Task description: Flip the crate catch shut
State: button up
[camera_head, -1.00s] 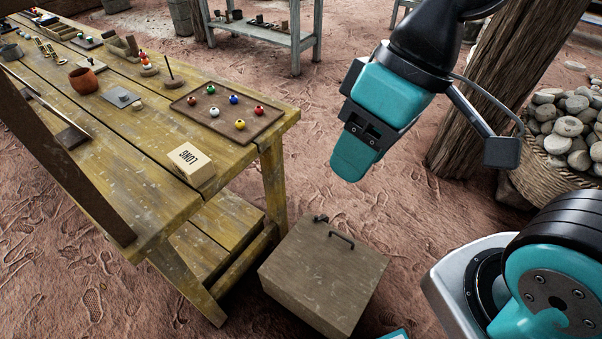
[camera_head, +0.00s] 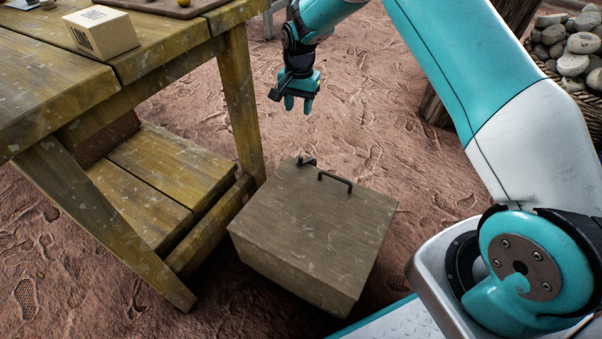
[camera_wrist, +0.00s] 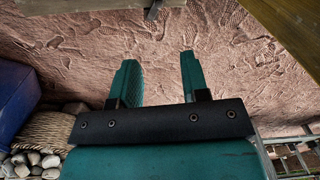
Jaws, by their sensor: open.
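The crate (camera_head: 310,235) is a brown-grey box with a closed lid, on the ground beside the table. Its small dark catch (camera_head: 306,161) sits at the far edge of the lid, left of the dark bar handle (camera_head: 335,180). The catch is too small to tell its exact position. My gripper (camera_head: 298,108) points down above the ground beyond the crate's far edge, apart from the catch. In the wrist view its teal fingers (camera_wrist: 158,62) are spread with nothing between them. A crate edge (camera_wrist: 90,4) and a dark piece, likely the catch (camera_wrist: 152,11), show at the top.
A wooden table (camera_head: 60,100) with a lower shelf (camera_head: 165,165) stands close on the left; a small box (camera_head: 102,32) lies on top. A basket of stones (camera_head: 575,45) is at the far right, beside a thick post. Bare ground lies beyond the crate.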

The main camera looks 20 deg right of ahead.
aim_at(301, 156)
jog(key=shift+m, duration=0.3)
jog(key=f+b, duration=0.2)
jog(key=f, duration=0.4)
jog(key=f+b, duration=0.2)
jog(key=f, duration=0.5)
jog(key=f+b, duration=0.2)
jog(key=f, duration=0.5)
jog(key=shift+w+d+f, duration=0.15)
jog(key=shift+w+d, duration=0.2)
jog(key=shift+d, duration=0.05)
jog(key=shift+c, duration=0.4)
grip_shut()
